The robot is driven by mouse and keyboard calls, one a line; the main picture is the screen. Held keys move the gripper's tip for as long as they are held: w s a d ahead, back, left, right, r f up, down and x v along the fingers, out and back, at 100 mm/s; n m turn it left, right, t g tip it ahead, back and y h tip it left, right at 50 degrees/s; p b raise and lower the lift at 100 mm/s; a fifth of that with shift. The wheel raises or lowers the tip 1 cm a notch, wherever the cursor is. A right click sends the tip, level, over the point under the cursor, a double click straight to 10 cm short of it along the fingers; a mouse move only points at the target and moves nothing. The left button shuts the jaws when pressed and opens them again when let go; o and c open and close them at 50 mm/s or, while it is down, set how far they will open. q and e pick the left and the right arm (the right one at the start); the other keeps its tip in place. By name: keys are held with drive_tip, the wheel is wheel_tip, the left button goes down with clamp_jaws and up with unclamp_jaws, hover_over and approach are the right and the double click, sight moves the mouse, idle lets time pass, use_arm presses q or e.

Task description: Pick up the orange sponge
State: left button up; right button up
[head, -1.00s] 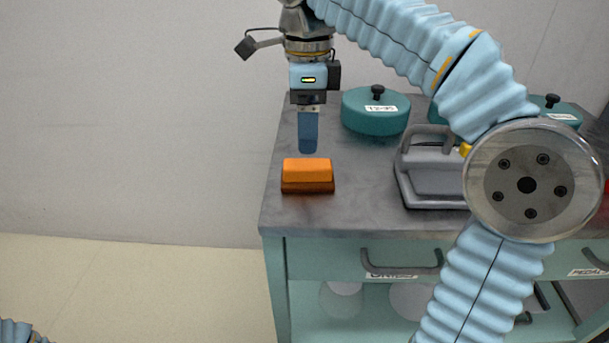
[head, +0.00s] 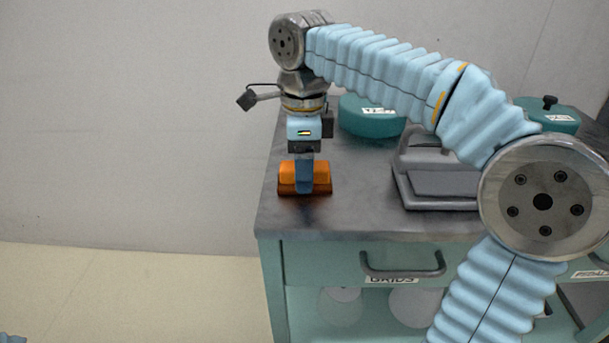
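The orange sponge (head: 287,174) lies at the left end of the grey cart top. My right gripper (head: 304,190) points straight down at the sponge. Its blue finger covers the middle of the sponge, and orange shows on both sides of it. Only one finger shows, edge on, so the gap between the fingers is hidden. I cannot tell whether the fingers touch the sponge. My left gripper is not in view.
A grey metal thing with a handle (head: 435,184) stands right of the sponge. A teal lidded pot (head: 368,120) is behind, partly hidden by my arm, and another (head: 548,115) is at the back right. A drawer handle (head: 402,271) sticks out in front.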

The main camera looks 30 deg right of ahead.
drive_tip(key=shift+c, duration=1.1)
drive_tip(key=shift+r, duration=0.25)
wheel_tip(320, 180, up, 2)
drive_tip(key=shift+r+p, duration=0.25)
drive_tip(key=shift+p, duration=0.15)
drive_tip(key=s+a+r+p, duration=0.1)
drive_tip(key=s+a+r, duration=0.8)
drive_tip(key=s+r, duration=0.1)
drive_tip(key=shift+s+a, duration=0.2)
drive_tip(key=shift+a, duration=0.05)
